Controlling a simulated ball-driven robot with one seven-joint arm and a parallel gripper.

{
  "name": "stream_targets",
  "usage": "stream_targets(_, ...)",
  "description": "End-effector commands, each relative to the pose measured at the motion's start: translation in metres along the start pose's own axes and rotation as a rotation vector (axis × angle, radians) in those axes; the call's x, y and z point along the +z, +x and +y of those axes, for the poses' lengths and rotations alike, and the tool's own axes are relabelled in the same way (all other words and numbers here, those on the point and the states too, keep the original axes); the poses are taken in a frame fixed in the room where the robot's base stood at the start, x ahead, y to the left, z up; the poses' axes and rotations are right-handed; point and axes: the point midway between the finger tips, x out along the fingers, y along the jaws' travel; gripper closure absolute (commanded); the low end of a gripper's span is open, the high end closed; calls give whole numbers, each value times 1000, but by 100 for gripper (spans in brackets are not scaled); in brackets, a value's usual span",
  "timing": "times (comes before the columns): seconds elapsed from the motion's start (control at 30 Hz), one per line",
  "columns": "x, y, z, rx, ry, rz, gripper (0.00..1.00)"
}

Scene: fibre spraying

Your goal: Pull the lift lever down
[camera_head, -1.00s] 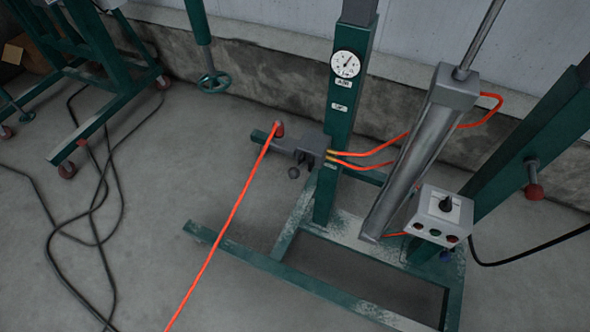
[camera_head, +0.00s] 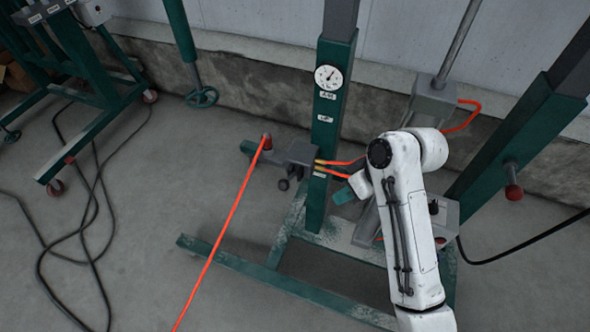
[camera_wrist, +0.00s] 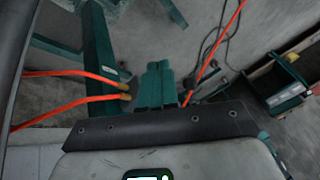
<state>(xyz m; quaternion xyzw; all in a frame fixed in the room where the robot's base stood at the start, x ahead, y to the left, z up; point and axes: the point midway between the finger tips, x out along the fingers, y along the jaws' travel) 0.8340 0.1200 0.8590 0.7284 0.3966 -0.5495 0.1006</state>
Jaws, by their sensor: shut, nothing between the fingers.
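The lift lever (camera_head: 284,184) is a small dark knob hanging under the grey valve block (camera_head: 297,153) on the green post, in the head view. An orange hose and brass fittings join the block. My gripper (camera_head: 343,195) comes in from the right, just right of the post, apart from the lever in the picture. In the wrist view its green fingers (camera_wrist: 160,84) are side by side, shut and empty.
A green frame foot (camera_head: 280,287) crosses the floor. The orange hose (camera_head: 222,240) runs down leftward. A round gauge (camera_head: 328,77) sits on the post. The grey control box (camera_head: 446,215) is partly behind my arm. Black cables (camera_head: 95,195) lie on open floor at left.

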Motion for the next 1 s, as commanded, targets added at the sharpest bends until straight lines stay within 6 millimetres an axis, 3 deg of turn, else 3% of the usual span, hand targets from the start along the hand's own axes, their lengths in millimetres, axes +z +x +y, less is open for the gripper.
stream_targets(0.03, -20, -10, 1, -8, -42, 2, 100)
stream_targets(0.2, -71, -35, -2, -47, -163, -3, 100)
stream_targets(0.4, -106, -57, -4, -72, -251, -15, 100)
stream_targets(0.6, -115, -64, -6, -81, -279, -19, 100)
stream_targets(1.0, -115, -60, -6, -82, -279, -19, 100)
